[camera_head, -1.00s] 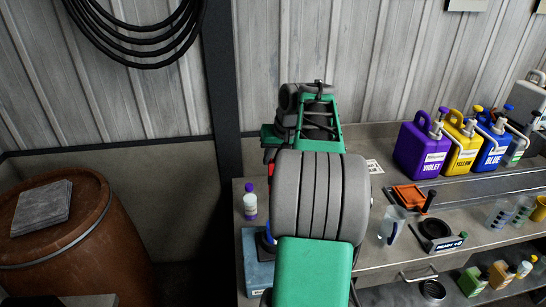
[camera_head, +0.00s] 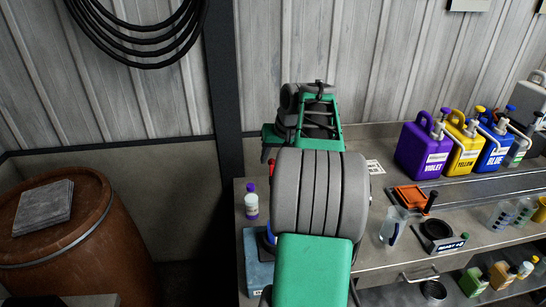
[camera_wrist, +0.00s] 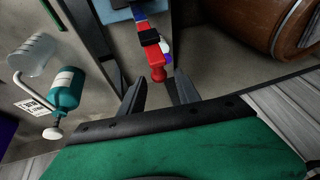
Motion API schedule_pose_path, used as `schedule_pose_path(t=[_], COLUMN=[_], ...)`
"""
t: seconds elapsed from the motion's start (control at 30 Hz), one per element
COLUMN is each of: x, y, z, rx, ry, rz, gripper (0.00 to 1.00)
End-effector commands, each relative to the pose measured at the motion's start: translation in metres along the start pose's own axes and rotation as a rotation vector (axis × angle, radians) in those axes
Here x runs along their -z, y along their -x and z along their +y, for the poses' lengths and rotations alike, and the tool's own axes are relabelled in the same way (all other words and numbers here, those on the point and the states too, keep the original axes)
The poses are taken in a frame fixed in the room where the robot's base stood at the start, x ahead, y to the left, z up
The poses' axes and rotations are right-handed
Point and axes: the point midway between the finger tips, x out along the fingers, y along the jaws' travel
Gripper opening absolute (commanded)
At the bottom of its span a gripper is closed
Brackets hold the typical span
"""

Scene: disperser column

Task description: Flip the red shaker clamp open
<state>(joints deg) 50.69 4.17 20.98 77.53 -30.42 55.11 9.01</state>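The red shaker clamp (camera_wrist: 156,58) shows at the top middle of the wrist view as a red bar with a black block across it and a rounded near end. Its far end runs toward a blue part at the top edge. My gripper (camera_wrist: 160,82) is open, its two dark fingers apart with nothing between them. The clamp's near end shows in line with the gap, just beyond the fingertips, and I see no contact.
A white bottle with a purple cap (camera_head: 251,200) stands on the bench near the shaker, left of my arm. A teal pump bottle (camera_wrist: 66,90) and a clear beaker (camera_wrist: 34,56) are at left in the wrist view. A rusty barrel (camera_head: 75,245) stands left of the bench.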

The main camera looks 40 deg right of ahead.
Motion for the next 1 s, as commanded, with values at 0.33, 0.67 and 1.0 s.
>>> schedule_pose_path(t=[0.33, 0.67, 1.0], x=[0.000, 0.000, 0.000], y=[0.030, 0.078, 0.078], z=[0.001, -0.001, -0.001], rx=[-0.002, 0.000, 0.001], ry=[0.001, 0.001, 0.001], rz=[0.002, 0.000, -0.001], gripper=[0.39, 0.39, 0.39])
